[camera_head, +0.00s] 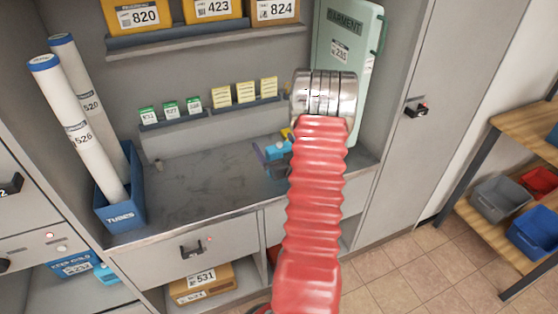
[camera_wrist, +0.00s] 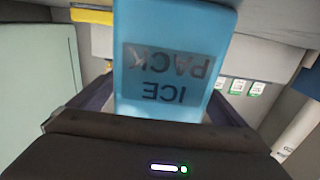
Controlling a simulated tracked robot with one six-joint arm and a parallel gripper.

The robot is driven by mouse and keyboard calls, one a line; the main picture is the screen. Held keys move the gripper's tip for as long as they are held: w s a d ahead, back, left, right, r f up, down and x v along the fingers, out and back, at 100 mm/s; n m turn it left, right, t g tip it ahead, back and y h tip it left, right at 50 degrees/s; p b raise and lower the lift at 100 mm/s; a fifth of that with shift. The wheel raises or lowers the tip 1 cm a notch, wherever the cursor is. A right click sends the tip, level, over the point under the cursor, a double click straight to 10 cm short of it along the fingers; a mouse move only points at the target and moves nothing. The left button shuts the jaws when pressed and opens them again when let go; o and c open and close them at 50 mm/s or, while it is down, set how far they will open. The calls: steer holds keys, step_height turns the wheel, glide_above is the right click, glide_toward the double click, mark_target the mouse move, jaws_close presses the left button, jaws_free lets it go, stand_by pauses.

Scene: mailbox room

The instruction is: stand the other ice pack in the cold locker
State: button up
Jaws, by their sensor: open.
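A light-blue slab printed ICE PACK (camera_wrist: 175,25) fills the middle of the wrist view, its lettering upside down. My open gripper (camera_wrist: 160,105) has a dark finger on each side of it. Whether the fingers touch it is unclear. In the head view, part of the blue ice pack (camera_head: 279,150) shows over the counter beside my red arm, which hides most of my gripper (camera_head: 268,158). At the lower left, an open compartment (camera_head: 50,298), seemingly the cold locker, holds a blue box (camera_head: 75,267) and a light-blue piece (camera_head: 105,273), perhaps another ice pack.
The grey counter (camera_head: 205,185) is mostly clear. A blue bin (camera_head: 118,215) with two tall white tubes (camera_head: 85,130) stands at its left. A pale green garment case (camera_head: 338,50) leans at the right. Parcels (camera_head: 212,10) sit on the upper shelf.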

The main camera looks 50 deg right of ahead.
stand_by(0.3)
steer(key=c, duration=1.5)
steer(key=shift+r, duration=0.15)
steer(key=shift+r, duration=4.9)
